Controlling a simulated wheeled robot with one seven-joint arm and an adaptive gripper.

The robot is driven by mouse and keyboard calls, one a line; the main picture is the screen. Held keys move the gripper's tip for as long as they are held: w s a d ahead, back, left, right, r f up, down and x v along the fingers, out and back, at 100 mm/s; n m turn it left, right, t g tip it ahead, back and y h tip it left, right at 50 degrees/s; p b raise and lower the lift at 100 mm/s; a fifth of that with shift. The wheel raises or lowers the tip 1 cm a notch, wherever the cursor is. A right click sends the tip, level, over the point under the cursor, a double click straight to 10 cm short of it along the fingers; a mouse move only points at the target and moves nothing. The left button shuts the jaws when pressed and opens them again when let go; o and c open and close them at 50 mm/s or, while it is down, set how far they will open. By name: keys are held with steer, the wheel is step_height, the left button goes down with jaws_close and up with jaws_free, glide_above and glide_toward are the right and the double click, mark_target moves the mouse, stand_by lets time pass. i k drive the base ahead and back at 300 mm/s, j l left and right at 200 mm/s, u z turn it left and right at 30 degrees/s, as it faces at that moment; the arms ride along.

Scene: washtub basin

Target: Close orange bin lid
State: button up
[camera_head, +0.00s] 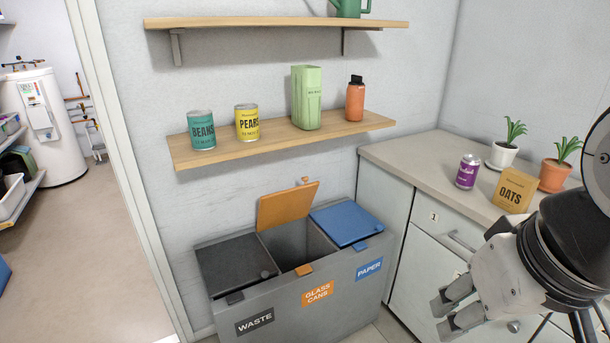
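The grey bin unit (305,308) stands on the floor against the wall, with three compartments labelled WASTE, GLASS CANS and PAPER. The orange lid (287,207) of the middle compartment is open, tilted up and back near the wall, with a small knob at its top edge. The dark interior shows below it. The black lid (236,264) at left and the blue lid (346,223) at right are down. My gripper (437,318) is at the lower right, in front of the cabinet and right of the bin unit. Its two fingers are apart with nothing between them.
A counter (405,155) at right holds a purple can (467,171), an oats box (512,190) and potted plants. Above the bins, a wooden shelf (280,142) carries cans, a green carton and an orange bottle. A doorway and open floor (80,265) lie at left.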

mark_target(283, 207)
steer(key=j+z, duration=0.1)
steer(key=z, duration=0.3)
steer(key=j+z, duration=0.15)
steer(key=z, duration=0.25)
steer(key=i+j+z, duration=0.1)
steer(key=z, duration=0.3)
steer(key=j+z, duration=0.2)
steer(key=z, duration=0.2)
steer(key=k+j, duration=0.1)
steer(key=j, duration=0.5)
steer(key=k+j, duration=0.15)
steer(key=j, duration=0.5)
steer(key=k+j, duration=0.1)
steer(key=j, duration=0.5)
steer(key=k+j, duration=0.1)
steer(key=j, duration=0.5)
steer(key=k+j, duration=0.15)
steer(key=j, duration=0.5)
steer(key=k+j, duration=0.1)
steer(key=j, duration=0.5)
steer(key=k+j, duration=0.15)
steer(key=j, duration=0.45)
steer(key=k+j, duration=0.1)
steer(key=j, duration=0.55)
